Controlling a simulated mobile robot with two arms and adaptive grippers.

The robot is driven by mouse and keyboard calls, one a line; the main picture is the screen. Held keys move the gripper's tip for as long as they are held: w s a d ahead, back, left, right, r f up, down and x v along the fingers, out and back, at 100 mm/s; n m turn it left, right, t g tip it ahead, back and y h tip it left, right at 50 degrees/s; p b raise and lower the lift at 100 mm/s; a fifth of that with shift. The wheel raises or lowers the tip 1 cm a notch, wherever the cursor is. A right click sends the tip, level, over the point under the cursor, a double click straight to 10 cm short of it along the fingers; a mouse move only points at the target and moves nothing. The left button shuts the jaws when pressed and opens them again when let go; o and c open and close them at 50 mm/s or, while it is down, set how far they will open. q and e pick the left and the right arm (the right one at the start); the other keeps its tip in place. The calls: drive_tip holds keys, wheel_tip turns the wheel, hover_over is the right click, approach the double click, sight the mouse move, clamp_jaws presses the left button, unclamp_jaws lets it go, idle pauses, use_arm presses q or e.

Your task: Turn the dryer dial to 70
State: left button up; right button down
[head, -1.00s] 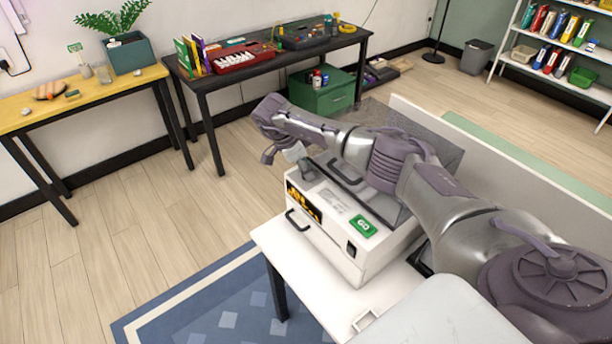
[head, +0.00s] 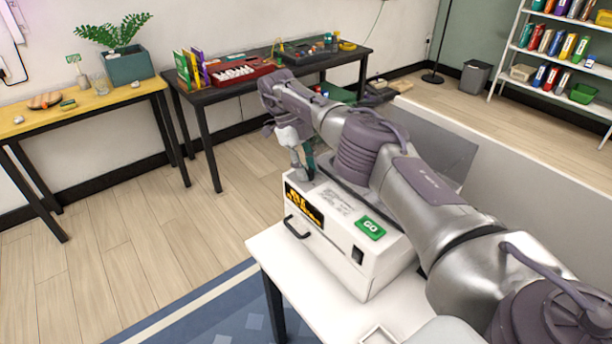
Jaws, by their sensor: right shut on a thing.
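The dryer is a white box (head: 345,262) on a white table. Its sloped front panel carries a dark display with yellow marks (head: 303,204), a green GO button (head: 370,229) and a black switch (head: 357,255). My right arm reaches across the dryer from the right. My right gripper (head: 301,168) points down at the far left end of the panel, shut on the dial there. The gripper covers the dial, so its pointer and setting cannot be read. My left gripper is not in view.
My right arm hides much of the dryer's top. The white table (head: 290,262) has bare surface in front of the dryer. A light partition (head: 500,170) stands behind it. A black bench (head: 200,92) and a yellow table (head: 100,92) stand along the wall, with open floor between.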

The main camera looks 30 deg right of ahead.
drive_tip(key=shift+f+m+y+b, duration=0.1)
drive_tip(key=shift+m+y+b, duration=0.4)
drive_tip(key=shift+m+b, duration=0.7)
drive_tip(key=c, duration=0.8)
unclamp_jaws()
